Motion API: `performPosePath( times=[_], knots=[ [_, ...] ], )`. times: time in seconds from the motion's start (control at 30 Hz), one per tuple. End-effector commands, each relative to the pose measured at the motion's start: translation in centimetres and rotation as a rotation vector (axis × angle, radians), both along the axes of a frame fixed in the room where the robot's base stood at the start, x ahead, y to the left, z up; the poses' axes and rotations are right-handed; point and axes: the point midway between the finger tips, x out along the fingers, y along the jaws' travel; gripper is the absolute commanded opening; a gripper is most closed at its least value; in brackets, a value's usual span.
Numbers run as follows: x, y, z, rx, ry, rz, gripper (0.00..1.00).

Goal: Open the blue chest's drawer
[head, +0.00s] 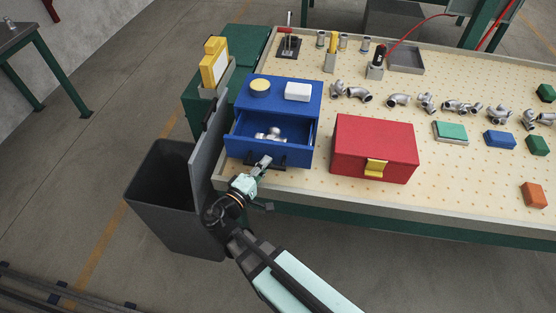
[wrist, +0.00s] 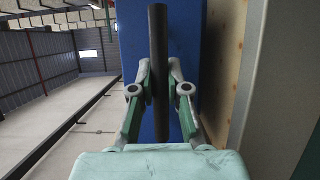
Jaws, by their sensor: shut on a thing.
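The blue chest (head: 313,98) stands at the left end of the workbench. Its drawer (head: 240,147) is pulled out toward me, and silvery metal fittings (head: 272,134) lie inside it. A dark bar handle (head: 278,163) runs along the drawer's front. My gripper (head: 263,163) is at the handle. In the wrist view the dark handle bar (wrist: 158,60) passes between the two fingers, and my gripper is shut on it. The blue drawer front (wrist: 133,40) lies behind the bar. The fingertips are partly hidden by the bar in the wrist view.
A red chest (head: 375,140) with a yellow handle stands right of the blue one. A yellow round item (head: 260,87) and a white block (head: 298,91) lie on the blue chest. A grey bin (head: 165,195) with a raised lid stands left of my arm.

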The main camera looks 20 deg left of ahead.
Motion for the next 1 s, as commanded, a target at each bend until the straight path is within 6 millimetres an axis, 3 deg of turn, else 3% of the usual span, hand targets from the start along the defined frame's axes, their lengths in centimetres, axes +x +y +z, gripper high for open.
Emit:
performPosePath(
  times=[0.13, 0.43, 0.5, 0.53, 1.0],
  knots=[
    [-1.4, -0.2, 0.0, 0.0, -0.002, -0.001, 0.0],
    [-1.4, -0.2, 0.1, 0.0, -0.001, -0.004, 0.0],
    [-1.4, -0.2, 0.1, 0.0, -0.001, -0.004, 0.32],
    [-1.4, -0.2, 0.1, 0.0, -0.001, -0.004, 0.41],
    [-2.2, 0.0, 0.0, 0.0, 0.0, -0.002, 0.41]
  ],
)
